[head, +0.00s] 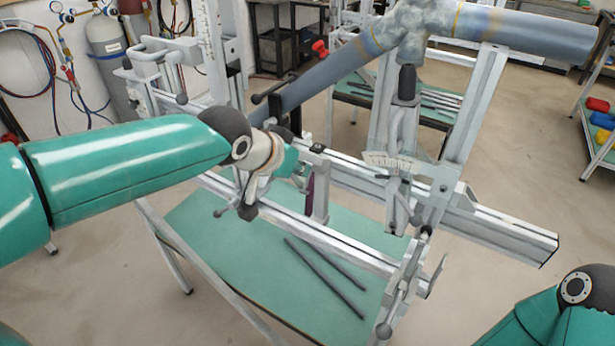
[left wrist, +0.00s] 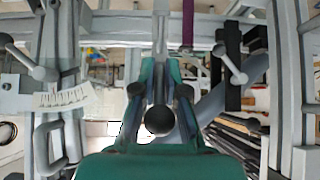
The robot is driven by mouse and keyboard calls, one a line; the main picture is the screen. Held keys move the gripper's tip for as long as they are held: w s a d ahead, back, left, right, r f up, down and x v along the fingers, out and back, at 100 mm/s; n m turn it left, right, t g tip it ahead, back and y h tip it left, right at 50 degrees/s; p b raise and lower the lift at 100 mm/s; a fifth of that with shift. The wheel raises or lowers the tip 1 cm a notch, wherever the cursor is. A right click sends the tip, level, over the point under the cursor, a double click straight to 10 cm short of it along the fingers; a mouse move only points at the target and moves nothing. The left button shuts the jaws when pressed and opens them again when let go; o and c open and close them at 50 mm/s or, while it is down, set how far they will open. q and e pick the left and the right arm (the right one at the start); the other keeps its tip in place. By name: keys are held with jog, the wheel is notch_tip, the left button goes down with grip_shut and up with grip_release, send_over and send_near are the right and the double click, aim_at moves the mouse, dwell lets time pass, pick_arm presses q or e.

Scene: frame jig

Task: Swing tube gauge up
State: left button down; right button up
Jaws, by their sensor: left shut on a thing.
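My left gripper (left wrist: 160,100) is shut on a slim grey bar that ends in a dark ball knob (left wrist: 159,118); the bar looks like the tube gauge's arm. In the left wrist view the bar runs up from the knob toward a cross rail. In the head view my left gripper (head: 292,160) reaches into the jig, and my own wrist hides its fingertips and most of the bar. A blue-grey frame tube (head: 330,77) slopes across the jig above and behind it. My right gripper is out of view; only part of my right arm shows at the lower right.
Jig rails (head: 490,222) surround my left gripper. Clamp handles (left wrist: 232,65) stand close to it on both sides. An angle scale (head: 390,163) is on the post to the right. Dark rods (head: 325,277) lie on the green tabletop (head: 215,240) below.

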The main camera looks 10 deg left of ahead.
pick_arm(q)
jog(key=shift+r, duration=0.2)
jog(key=shift+w+d+r+p, duration=0.15)
jog(key=shift+w+r+p, duration=0.3)
jog(key=shift+r+p, duration=0.2)
jog(key=shift+w+d+r+p, duration=0.1)
jog(key=shift+w+r+p, duration=0.05)
jog(key=shift+w+p, duration=0.15)
jog(key=shift+r, duration=0.1)
jog(key=shift+w+d+r+p, duration=0.2)
jog(key=shift+w+r+p, duration=0.15)
jog(key=shift+w+p, duration=0.1)
jog(key=shift+w+d+r+p, duration=0.15)
jog(key=shift+w+r+p, duration=0.15)
jog(key=shift+w+p, duration=0.15)
